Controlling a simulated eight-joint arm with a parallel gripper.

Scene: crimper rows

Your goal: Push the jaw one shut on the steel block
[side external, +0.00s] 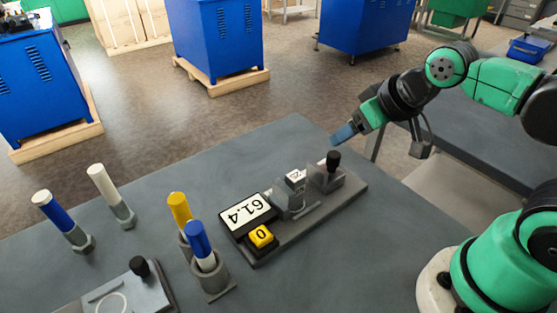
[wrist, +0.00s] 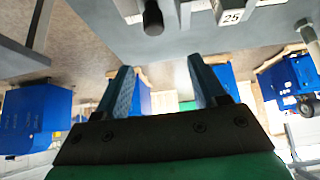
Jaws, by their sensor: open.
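The measuring fixture (side external: 350,195) lies on the grey table, with a display reading 61.4 at its near end. A small block with a white number label (side external: 295,176) sits in its middle; the label reads 25 in the wrist view (wrist: 231,17). I take this as the steel block. A grey jaw (side external: 327,180) with a black knob (side external: 333,160) stands at the far end; it is likely jaw one. Whether jaw and block touch, I cannot tell. My gripper (side external: 343,134) is open and empty, in the air just above and beyond the knob. Its blue fingers (wrist: 160,82) are apart in the wrist view.
A yellow button marked 0 (side external: 261,236) sits beside the display (side external: 247,213). Blue and yellow capped pens (side external: 198,240) stand in holders to the left. Another knobbed fixture (side external: 120,292) is at the front left. Blue cabinets (side external: 219,45) stand on the floor behind.

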